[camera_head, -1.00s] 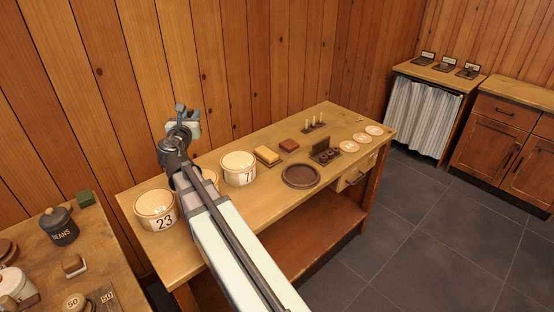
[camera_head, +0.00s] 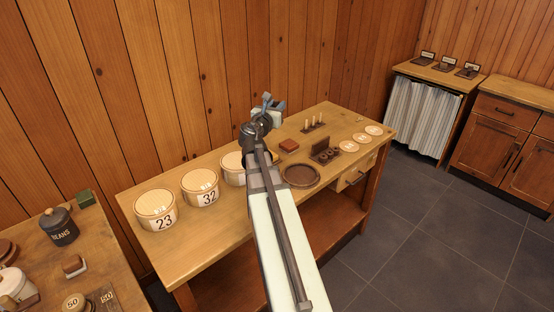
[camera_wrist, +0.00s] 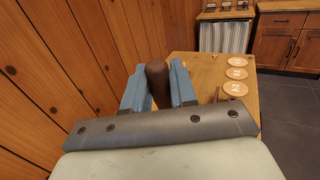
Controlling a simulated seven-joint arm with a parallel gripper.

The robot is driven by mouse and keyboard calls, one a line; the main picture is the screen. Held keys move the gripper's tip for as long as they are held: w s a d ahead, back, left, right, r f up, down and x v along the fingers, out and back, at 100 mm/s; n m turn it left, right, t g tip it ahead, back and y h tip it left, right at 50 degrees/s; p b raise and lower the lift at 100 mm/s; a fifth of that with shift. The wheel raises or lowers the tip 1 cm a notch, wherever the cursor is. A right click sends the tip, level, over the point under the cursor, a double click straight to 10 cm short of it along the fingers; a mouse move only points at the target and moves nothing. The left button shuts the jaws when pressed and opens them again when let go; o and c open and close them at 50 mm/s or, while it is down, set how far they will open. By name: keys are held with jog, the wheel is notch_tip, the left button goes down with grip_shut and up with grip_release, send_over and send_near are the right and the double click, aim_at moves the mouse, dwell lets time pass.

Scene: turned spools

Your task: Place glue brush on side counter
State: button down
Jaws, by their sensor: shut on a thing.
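My gripper (camera_head: 268,106) is raised over the back of the long workbench (camera_head: 225,222). In the wrist view its blue fingers (camera_wrist: 159,82) are shut on a dark brown rounded handle, which I take to be the glue brush (camera_wrist: 158,90). The rest of the brush is hidden, and in the head view it cannot be made out. A small counter with a striped curtain (camera_head: 424,112) stands at the back right, with several small dark stands on top; a wooden cabinet (camera_head: 505,130) is beside it. Which is the side counter is not marked.
The workbench holds numbered tubs (camera_head: 156,209), a round dark tray (camera_head: 301,175), a brown block (camera_head: 289,145), a peg stand (camera_head: 314,124) and pale discs (camera_head: 374,130). Another table (camera_head: 110,265) with a beans jar (camera_head: 60,227) is at left. Dark floor lies open at right.

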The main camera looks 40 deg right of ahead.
notch_tip(320, 180, down, 20)
jog(key=shift+w+a+f, duration=0.1)
jog(key=shift+f, duration=0.15)
dwell(0.8)
jog(key=shift+f, duration=0.15)
jog(key=c, duration=0.9)
grip_release()
jog(key=shift+r, duration=0.2)
jog(key=shift+v, duration=3.75)
